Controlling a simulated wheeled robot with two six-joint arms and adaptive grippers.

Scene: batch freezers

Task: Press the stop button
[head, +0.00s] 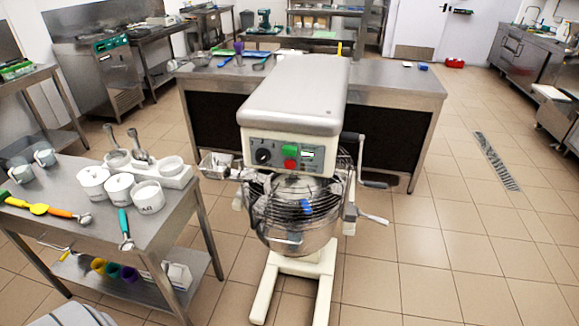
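A cream-coloured stand mixer (296,90) stands on the floor in the middle of the head view. Its front control panel (277,154) faces me. A red button (291,164), which looks like the stop button, sits just below a green button (289,151). A dark round knob (263,156) is to their left and a small light label or display (307,153) is to the right. Nothing covers the buttons. Neither of my grippers is in view.
A metal table (65,180) at the left holds white tubs (149,197) and scoops. The mixer's wire guard and bowl (290,235) are below the panel, with handles (372,218) sticking out right. A dark-fronted counter (400,85) stands behind.

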